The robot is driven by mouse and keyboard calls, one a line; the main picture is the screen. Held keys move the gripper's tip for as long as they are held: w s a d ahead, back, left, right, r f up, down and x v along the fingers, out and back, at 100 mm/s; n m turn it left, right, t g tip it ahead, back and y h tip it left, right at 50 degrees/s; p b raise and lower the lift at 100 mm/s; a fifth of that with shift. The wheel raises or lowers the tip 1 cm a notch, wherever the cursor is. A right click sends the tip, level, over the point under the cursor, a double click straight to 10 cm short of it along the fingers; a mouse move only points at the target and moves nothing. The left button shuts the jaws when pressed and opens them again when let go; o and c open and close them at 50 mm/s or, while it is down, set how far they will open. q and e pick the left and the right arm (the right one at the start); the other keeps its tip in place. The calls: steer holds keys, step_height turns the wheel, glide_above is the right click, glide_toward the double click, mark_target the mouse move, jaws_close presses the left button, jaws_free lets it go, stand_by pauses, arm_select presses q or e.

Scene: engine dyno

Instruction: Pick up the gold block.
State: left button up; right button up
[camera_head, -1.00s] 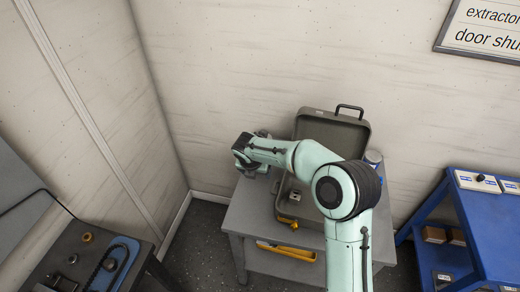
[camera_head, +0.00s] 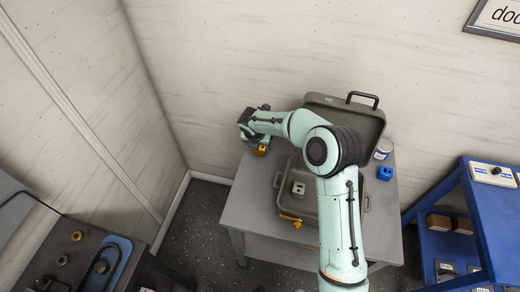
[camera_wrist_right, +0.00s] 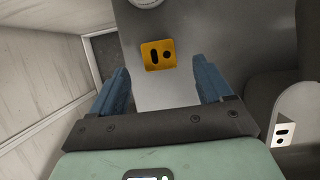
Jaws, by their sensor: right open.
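The gold block (camera_head: 261,150) rests on the grey table, left of the open case. My right gripper (camera_head: 250,128) is at the table's left side, just behind the block in the head view. In the wrist view its two blue fingers (camera_wrist_right: 160,70) are spread apart, with the block beyond and between their tips. No contact with the block shows. My left gripper is not in view.
An open grey case (camera_head: 275,200) holds a pale block (camera_head: 299,188); its raised lid (camera_head: 365,125) stands behind my right arm. A blue block (camera_head: 385,173) and a can (camera_head: 383,150) are at the table's right. A blue shelf cart (camera_head: 480,215) stands farther right.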

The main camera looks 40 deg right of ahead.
mark_target(260, 150)
steer(key=x, duration=0.6)
steer(key=shift+w+d+f, duration=0.1)
steer(key=shift+w+f, duration=0.05)
steer(key=c, duration=1.2)
